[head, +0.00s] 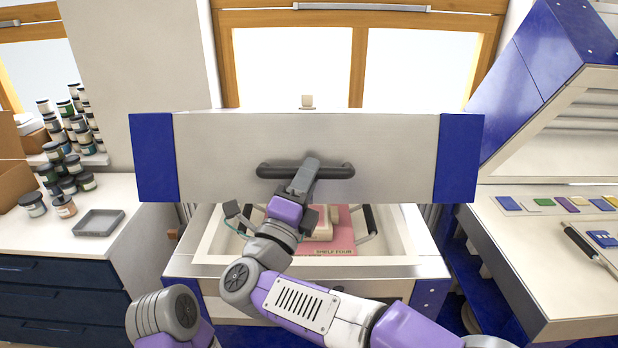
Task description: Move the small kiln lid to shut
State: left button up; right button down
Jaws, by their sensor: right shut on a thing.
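The small kiln's lid (230,150) is a wide metal panel with blue ends, raised above the kiln body (190,262). A gap shows the open chamber under its lower edge. A dark bar handle (335,172) runs across the lid's front. My right gripper (304,178) is shut on the middle of this handle, with my arm below it hiding part of the chamber. My left gripper is out of the picture; only part of my left arm shows at the lower left.
Pale pieces and a pink label (335,247) show in the chamber. A larger blue kiln (535,60) stands open at right, with coloured tiles (573,204) on its front ledge. At left, a counter holds several jars (65,207) and a grey tray (99,222).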

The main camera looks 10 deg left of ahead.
jog(key=c, duration=1.4)
grip_release()
jog(key=shift+w+f, duration=0.25)
jog(key=shift+f, duration=0.15)
jog(key=shift+o, duration=0.8)
jog(key=shift+w, duration=0.15)
jog(key=shift+r, duration=0.1)
jog(key=v, duration=0.7)
jog(key=shift+s, duration=0.4)
jog(key=shift+a, duration=0.1)
